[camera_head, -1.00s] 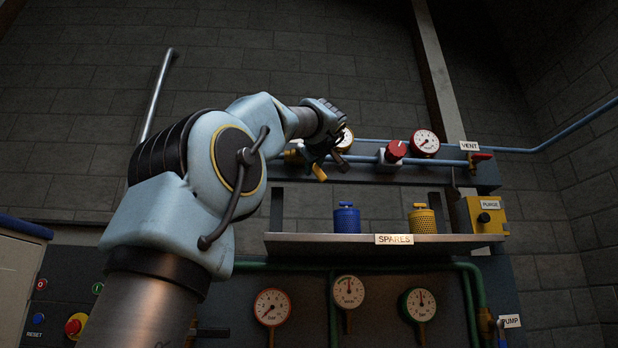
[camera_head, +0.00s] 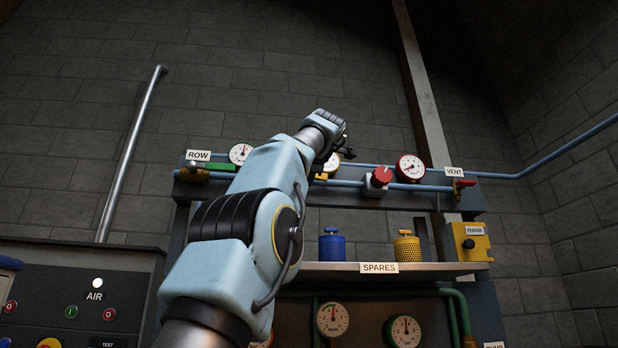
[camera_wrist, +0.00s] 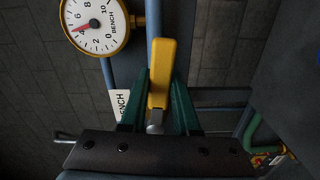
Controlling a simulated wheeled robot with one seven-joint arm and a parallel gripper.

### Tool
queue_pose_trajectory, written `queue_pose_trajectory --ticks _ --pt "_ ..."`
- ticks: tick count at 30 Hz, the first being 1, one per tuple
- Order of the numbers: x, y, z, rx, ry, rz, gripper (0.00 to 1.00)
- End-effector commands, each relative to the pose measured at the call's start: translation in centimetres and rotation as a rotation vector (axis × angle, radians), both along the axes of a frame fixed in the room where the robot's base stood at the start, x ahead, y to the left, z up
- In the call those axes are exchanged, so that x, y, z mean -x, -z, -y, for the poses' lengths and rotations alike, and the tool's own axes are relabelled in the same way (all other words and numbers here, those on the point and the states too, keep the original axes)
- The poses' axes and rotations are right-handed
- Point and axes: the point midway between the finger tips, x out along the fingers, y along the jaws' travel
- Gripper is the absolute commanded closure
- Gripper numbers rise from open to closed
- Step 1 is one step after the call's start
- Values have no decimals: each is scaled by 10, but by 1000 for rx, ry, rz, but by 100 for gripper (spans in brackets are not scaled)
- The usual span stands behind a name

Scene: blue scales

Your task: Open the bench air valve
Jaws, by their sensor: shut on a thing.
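The yellow lever handle (camera_wrist: 161,72) of the bench valve stands between the green fingers of my gripper (camera_wrist: 162,95) in the wrist view. The fingers are shut on it. The lever lies roughly along the blue pipe in this view. A white BENCH label (camera_wrist: 122,104) is beside it, partly covered by my gripper. The yellow-rimmed BENCH gauge (camera_wrist: 94,24) has its red needle near the 4.
The ROW valve's green handle (camera_head: 222,167) is to the left. A red regulator knob (camera_head: 380,177) and red VENT handle (camera_head: 463,184) are to the right. Below, the SPARES shelf (camera_head: 340,268) holds a blue canister (camera_head: 332,246) and a yellow one (camera_head: 406,249).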

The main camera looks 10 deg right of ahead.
Motion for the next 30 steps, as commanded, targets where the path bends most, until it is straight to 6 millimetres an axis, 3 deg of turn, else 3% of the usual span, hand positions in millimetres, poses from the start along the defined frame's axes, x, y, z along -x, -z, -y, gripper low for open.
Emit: queue_pose_trajectory --ticks 10,24,25,30 --pt "0 -8 -1 105 -1 -5 100" --pt "0 -9 -1 115 -1 -5 100" --pt "0 -9 -1 115 -1 -5 67" --pt "0 -9 -1 114 -1 -5 48"
